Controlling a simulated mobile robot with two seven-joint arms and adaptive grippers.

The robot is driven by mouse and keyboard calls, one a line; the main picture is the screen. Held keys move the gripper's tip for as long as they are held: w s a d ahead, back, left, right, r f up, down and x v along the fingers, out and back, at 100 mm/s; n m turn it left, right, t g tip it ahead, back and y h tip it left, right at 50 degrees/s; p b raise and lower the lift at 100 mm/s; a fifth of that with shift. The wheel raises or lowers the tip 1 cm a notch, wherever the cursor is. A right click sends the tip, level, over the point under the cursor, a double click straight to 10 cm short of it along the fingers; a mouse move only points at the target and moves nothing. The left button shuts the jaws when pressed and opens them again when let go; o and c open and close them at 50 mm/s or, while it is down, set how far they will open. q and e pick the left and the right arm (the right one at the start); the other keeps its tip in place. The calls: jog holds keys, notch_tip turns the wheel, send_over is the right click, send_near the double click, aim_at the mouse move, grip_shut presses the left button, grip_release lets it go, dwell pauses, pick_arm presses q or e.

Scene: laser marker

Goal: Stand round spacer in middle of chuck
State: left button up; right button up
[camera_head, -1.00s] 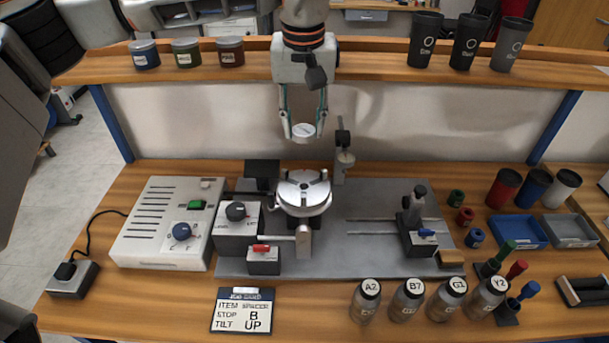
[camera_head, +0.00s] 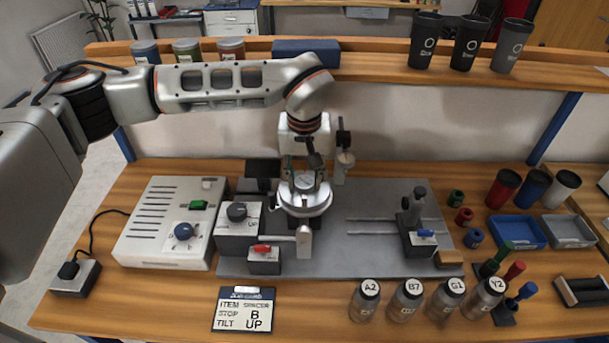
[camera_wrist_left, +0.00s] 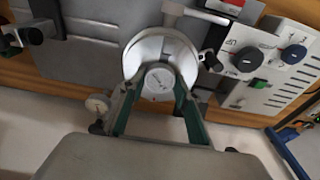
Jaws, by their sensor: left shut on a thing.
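The chuck (camera_head: 318,204) is a round metal disc on the grey machine plate, tilted up toward the camera. My left gripper (camera_head: 304,180) points down over it from above. It is shut on the round spacer (camera_head: 304,183), a short pale metal cylinder. In the left wrist view the spacer (camera_wrist_left: 158,80) sits between the green-edged fingers of my left gripper (camera_wrist_left: 158,90), in front of the middle of the chuck (camera_wrist_left: 150,45). I cannot tell whether the spacer touches the chuck face. My right gripper is not in view.
A card (camera_head: 243,311) reads item spacer, stop B, tilt up. A dial gauge (camera_head: 344,160) stands close behind the chuck. A red-handled block (camera_head: 264,258) and a knob box (camera_head: 238,226) stand to its left. Bottles (camera_head: 406,300) stand in front.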

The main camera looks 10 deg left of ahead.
aim_at(305, 188)
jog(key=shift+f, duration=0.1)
pick_arm(q)
jog(key=o, duration=1.1)
jog(key=shift+o, duration=0.2)
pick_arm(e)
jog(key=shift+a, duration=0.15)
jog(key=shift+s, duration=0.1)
pick_arm(q)
jog(key=shift+r, duration=0.55)
notch_tip(305, 188, up, 11)
jog(key=s+b, duration=0.1)
jog(key=shift+s+d+b, duration=0.2)
jog(key=shift+s+b, duration=0.15)
jog(key=shift+s, duration=0.05)
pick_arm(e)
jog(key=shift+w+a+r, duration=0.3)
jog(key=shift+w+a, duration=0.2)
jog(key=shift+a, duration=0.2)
